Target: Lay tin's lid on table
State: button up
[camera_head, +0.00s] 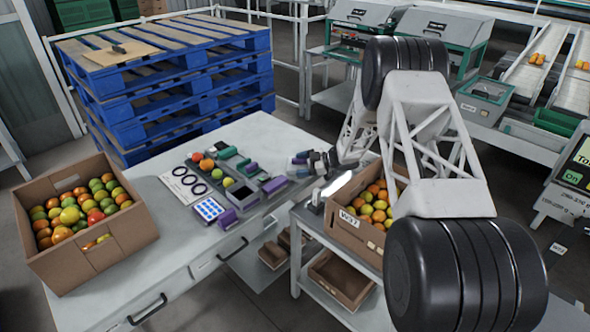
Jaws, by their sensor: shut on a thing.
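My gripper (300,166) is at the right end of the white table (270,136), low over its edge, with its fingers pointing left. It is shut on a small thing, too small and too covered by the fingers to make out. I cannot tell the tin or its lid apart for certain. Just left of the fingers, small dark, green and purple items lie close together, including a purple-ended piece (274,185) and a purple block (228,218).
A white sheet with dark rings (185,184) and a blue-dotted card (209,209) lie on the table. A cardboard box of tomatoes (130,240) stands at the left. Another tomato box (345,230) is on the right-hand cart. The table's back strip is clear.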

aim_at(295, 166)
jog(key=shift+w+a+f, duration=0.15)
jog(key=shift+a+f, duration=0.85)
jog(key=shift+a, duration=0.3)
jog(key=shift+f, duration=0.15)
jog(key=o, duration=0.9)
jog(key=shift+d+r, duration=0.1)
jog(key=shift+r, duration=0.1)
jog(key=shift+v, duration=2.65)
